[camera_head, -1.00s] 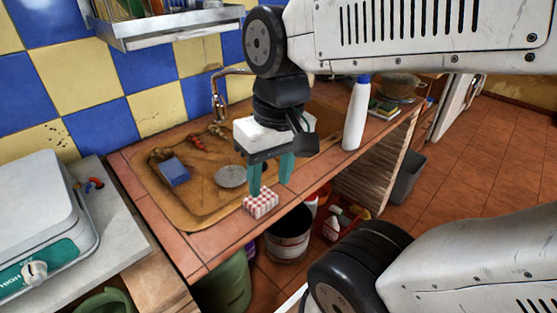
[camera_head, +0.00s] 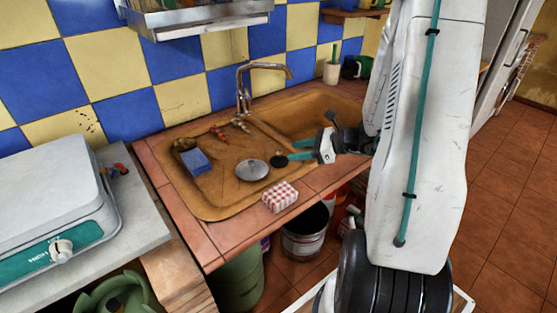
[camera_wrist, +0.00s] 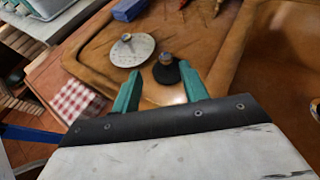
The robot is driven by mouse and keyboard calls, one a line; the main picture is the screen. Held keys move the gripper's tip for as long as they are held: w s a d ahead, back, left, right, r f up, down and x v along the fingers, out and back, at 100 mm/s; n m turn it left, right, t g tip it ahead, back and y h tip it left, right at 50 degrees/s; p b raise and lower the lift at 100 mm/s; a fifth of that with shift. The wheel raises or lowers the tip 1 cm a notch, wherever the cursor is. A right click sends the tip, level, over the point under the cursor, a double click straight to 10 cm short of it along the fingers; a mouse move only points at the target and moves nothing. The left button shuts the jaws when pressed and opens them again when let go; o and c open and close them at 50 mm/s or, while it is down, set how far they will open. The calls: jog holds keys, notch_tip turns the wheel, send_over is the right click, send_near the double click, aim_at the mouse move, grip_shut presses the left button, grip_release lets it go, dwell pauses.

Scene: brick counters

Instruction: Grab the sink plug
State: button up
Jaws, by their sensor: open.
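The sink plug (camera_head: 278,160), a small black disc with a knob, lies on the brown sink's drainboard. In the wrist view the plug (camera_wrist: 166,72) shows just ahead of and between my fingertips. My gripper (camera_head: 293,150) is open and empty, its teal fingers pointing left toward the plug from the basin side. In the wrist view my gripper's fingers (camera_wrist: 160,76) stand apart. I cannot tell whether they touch the plug. A round grey metal disc (camera_head: 253,170) with a knob lies to the left of the plug, also in the wrist view (camera_wrist: 132,50).
A blue sponge (camera_head: 196,160) lies on the drainboard's left. A red-white checked block (camera_head: 280,197) sits at the sink's front edge. The faucet (camera_head: 244,88) rises behind. The basin (camera_head: 310,112) is at the right. A grey stove (camera_head: 70,205) stands left; a bucket (camera_head: 303,240) is below.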

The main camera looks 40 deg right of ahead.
aim_at(279, 152)
jog(key=shift+w+d+f+m, duration=0.1)
jog(key=shift+d+f+m, duration=0.2)
jog(key=shift+d+f, duration=0.1)
jog(key=shift+w+a+f, duration=0.2)
jog(key=shift+w, duration=0.1)
jog(key=x, duration=0.6)
jog(key=shift+w+a, duration=0.2)
jog(key=shift+w, duration=0.1)
grip_shut()
